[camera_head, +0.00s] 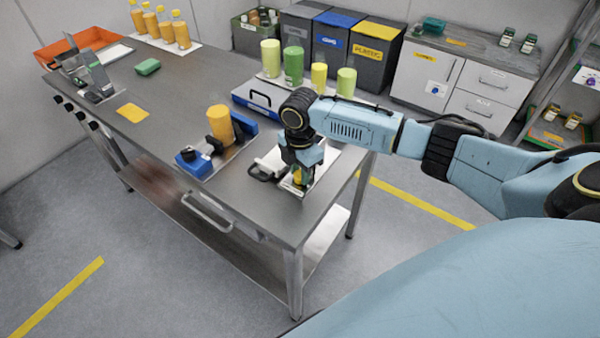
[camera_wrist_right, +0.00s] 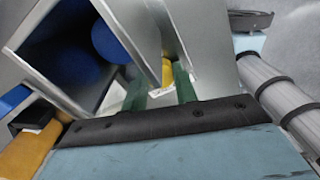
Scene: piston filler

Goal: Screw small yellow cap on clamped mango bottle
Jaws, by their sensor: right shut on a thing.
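The mango bottle (camera_head: 220,123), filled orange, stands upright in a clamp with blue blocks (camera_head: 194,162) on the bench; its neck is too small to make out in the head view. My right gripper (camera_head: 301,178) points down at the bench's near right corner, to the right of the clamp. In the right wrist view its green-padded fingers (camera_wrist_right: 162,94) are shut on a small yellow cap (camera_wrist_right: 167,72), which is partly hidden between them. An orange part at the lower left (camera_wrist_right: 28,152) may be the bottle. My left gripper is not in view.
A metal-walled bin (camera_wrist_right: 118,15) with blue caps (camera_wrist_right: 108,42) is close beside my right fingers. Several green and yellow containers (camera_head: 293,66) stand behind on a tray. Orange bottles (camera_head: 181,35) stand at the far left. The bench (camera_head: 155,95) left of the clamp is mostly clear.

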